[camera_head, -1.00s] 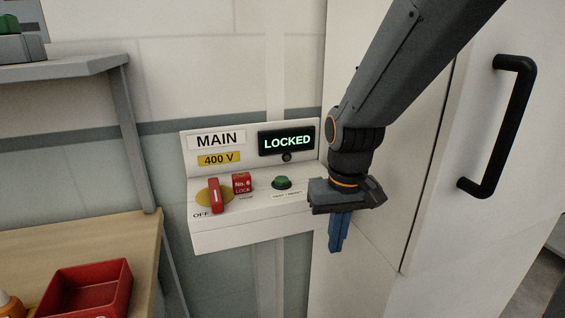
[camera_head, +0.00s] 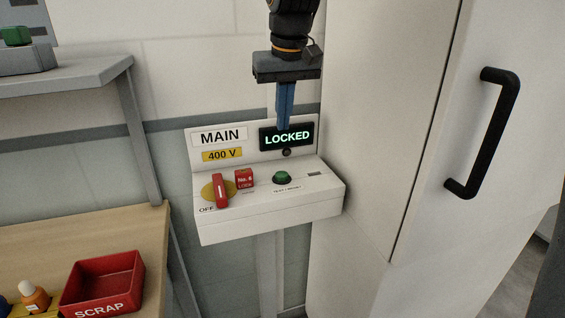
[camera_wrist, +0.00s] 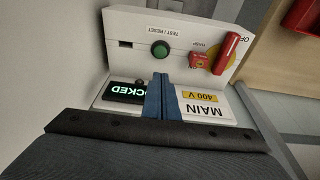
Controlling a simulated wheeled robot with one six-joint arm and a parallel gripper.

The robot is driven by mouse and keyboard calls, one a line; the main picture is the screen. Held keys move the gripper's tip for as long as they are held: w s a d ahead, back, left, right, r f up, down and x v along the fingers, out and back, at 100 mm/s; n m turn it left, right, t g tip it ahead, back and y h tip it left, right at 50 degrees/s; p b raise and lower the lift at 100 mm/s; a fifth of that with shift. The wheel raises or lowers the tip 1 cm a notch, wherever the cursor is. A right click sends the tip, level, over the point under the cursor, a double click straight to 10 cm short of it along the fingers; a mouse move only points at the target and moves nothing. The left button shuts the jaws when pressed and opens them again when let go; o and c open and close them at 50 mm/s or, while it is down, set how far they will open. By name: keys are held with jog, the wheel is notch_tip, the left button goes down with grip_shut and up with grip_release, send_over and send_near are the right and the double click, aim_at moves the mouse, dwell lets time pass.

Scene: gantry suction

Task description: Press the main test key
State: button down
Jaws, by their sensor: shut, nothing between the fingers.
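The main test key is a round green button (camera_head: 282,177) on the white control box (camera_head: 270,222), above a small label; it also shows in the wrist view (camera_wrist: 160,49). A lit display (camera_head: 287,137) behind it reads LOCKED. My gripper (camera_head: 284,127) is shut and empty, its blue fingers pointing down. In the head view the fingertips overlap the top of the display, above the green button and apart from it. In the wrist view the shut fingers (camera_wrist: 161,76) cover part of the display, with the tips just short of the button.
On the box, a red switch handle (camera_head: 220,191) stands at OFF beside a red No. 6 lock (camera_head: 244,180). A white cabinet with a black handle (camera_head: 486,134) is at right. A shelf (camera_head: 75,80) and a red SCRAP bin (camera_head: 103,283) are at left.

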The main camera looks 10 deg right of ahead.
jog(key=p, duration=0.3)
send_near(281, 173)
jog(key=x, duration=0.5)
jog(key=shift+w+f, duration=0.1)
jog(key=shift+w, duration=0.1)
jog(key=shift+f, duration=0.5)
